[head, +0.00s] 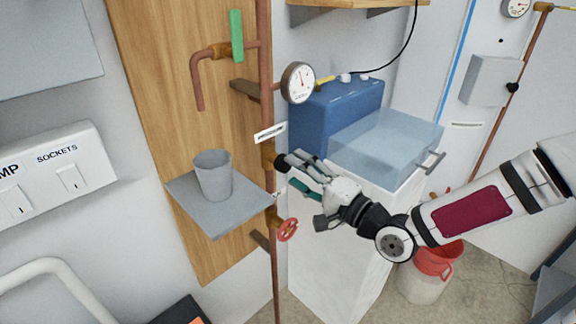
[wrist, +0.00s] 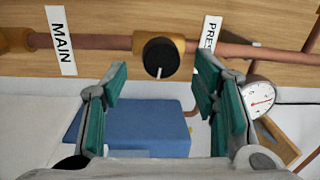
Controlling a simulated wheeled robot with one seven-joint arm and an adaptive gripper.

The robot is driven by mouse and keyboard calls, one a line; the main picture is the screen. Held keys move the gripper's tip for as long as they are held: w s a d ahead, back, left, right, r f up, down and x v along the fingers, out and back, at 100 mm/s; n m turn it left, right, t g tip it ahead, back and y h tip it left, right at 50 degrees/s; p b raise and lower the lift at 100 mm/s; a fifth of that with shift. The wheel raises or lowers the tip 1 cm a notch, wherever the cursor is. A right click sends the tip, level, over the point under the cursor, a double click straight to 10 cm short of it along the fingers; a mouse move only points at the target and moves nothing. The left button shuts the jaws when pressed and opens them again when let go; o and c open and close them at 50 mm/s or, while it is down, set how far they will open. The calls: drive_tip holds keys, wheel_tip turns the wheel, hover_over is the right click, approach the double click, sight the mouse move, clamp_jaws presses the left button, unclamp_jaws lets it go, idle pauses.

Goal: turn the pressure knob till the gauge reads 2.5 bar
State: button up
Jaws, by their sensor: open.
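The pressure knob (wrist: 160,56) is round and black with a white pointer line, on a brass fitting in a copper pipe. In the wrist view its pointer faces down the picture. My gripper (wrist: 160,78) is open, its green-padded fingers one to each side of the knob, with no clear contact. In the head view my gripper (head: 291,173) is at the pipe and partly covers the knob (head: 281,160). The white round gauge (head: 298,82) is above on the pipe; it also shows in the wrist view (wrist: 260,97). Its numbers are too small to read.
A red valve wheel (head: 288,229) is lower on the pipe, and a green-handled valve (head: 236,36) is above. A grey shelf (head: 240,213) with a cup (head: 213,175) is left of the pipe. A blue box (head: 335,108) and a clear drawer (head: 385,145) are at right.

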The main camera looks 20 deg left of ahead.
drive_tip(key=v, duration=0.7)
drive_tip(key=shift+d, duration=0.3)
drive_tip(key=shift+s, duration=0.15)
drive_tip(key=w+d+f+n+h+p, duration=0.1)
drive_tip(key=d+f+n+h+p, duration=0.3)
drive_tip(key=d+h, duration=0.5)
drive_tip(key=s+d+r+h+p, duration=0.1)
drive_tip(key=d+r+h, duration=0.3)
drive_tip(key=d, duration=0.3)
drive_tip(key=s+d+r+h, duration=0.2)
drive_tip(key=d+r+h, duration=0.15)
drive_tip(key=d, duration=0.35)
drive_tip(key=s+d+r+h+p, duration=0.2)
drive_tip(key=s+d+r+h, duration=0.1)
drive_tip(key=s+d+r, duration=0.6)
drive_tip(key=s+r+g, duration=0.1)
drive_tip(key=s+r, duration=0.1)
drive_tip(key=s, duration=0.3)
drive_tip(key=s+r+y+p, duration=0.1)
drive_tip(key=s+r, duration=0.1)
drive_tip(key=s, duration=0.3)
drive_tip(key=s+a+r+g+y+p, duration=0.1)
drive_tip(key=s+r, duration=0.1)
drive_tip(key=s, duration=0.3)
drive_tip(key=shift+s+r+m+g, duration=0.25)
drive_tip(key=shift+s+m+g, duration=0.05)
drive_tip(key=shift+s, duration=0.05)
